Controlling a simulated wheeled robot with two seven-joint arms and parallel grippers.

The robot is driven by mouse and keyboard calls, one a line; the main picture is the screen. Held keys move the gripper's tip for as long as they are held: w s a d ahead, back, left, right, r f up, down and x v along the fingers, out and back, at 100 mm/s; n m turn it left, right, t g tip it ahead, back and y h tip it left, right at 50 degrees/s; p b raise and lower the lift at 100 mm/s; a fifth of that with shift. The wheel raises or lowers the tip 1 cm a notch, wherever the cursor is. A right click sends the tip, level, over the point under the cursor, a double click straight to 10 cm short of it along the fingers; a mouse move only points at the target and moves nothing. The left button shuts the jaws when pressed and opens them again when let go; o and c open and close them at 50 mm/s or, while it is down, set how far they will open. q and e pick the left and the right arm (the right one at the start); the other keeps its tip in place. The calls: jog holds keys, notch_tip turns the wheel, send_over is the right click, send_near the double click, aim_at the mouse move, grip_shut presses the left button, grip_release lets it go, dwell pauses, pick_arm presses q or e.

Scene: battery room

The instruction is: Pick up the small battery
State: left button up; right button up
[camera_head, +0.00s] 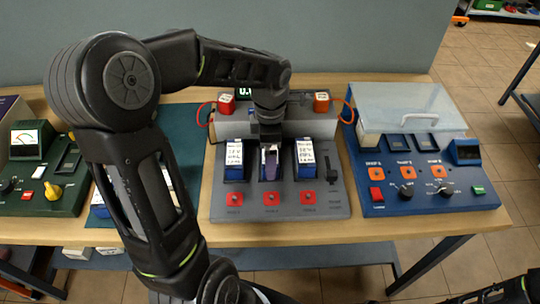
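A grey battery station (222,208) stands on the wooden table with three bays. A blue-and-white battery (234,160) stands in its left bay and another (306,160) in its right bay. My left gripper (270,147) points down over the middle bay. A small pale and purple piece (270,163), perhaps the small battery, shows right at its fingertips. The fingers are dark and small here, so I cannot tell whether they grip it. My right gripper is out of view; only a bit of my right arm shows at the bottom right.
A blue charger box (425,196) with a clear lid (405,105) stands to the right. A green meter box (40,196) stands at the left. My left arm hides part of a blue-green mat (180,130) and things on it.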

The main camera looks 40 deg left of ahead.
pick_arm(q)
jog(key=shift+f, duration=0.1)
jog(key=shift+c, duration=0.4)
jog(key=c, duration=1.8)
notch_tip(320, 180, up, 10)
jog(key=b, duration=0.1)
dwell(0.5)
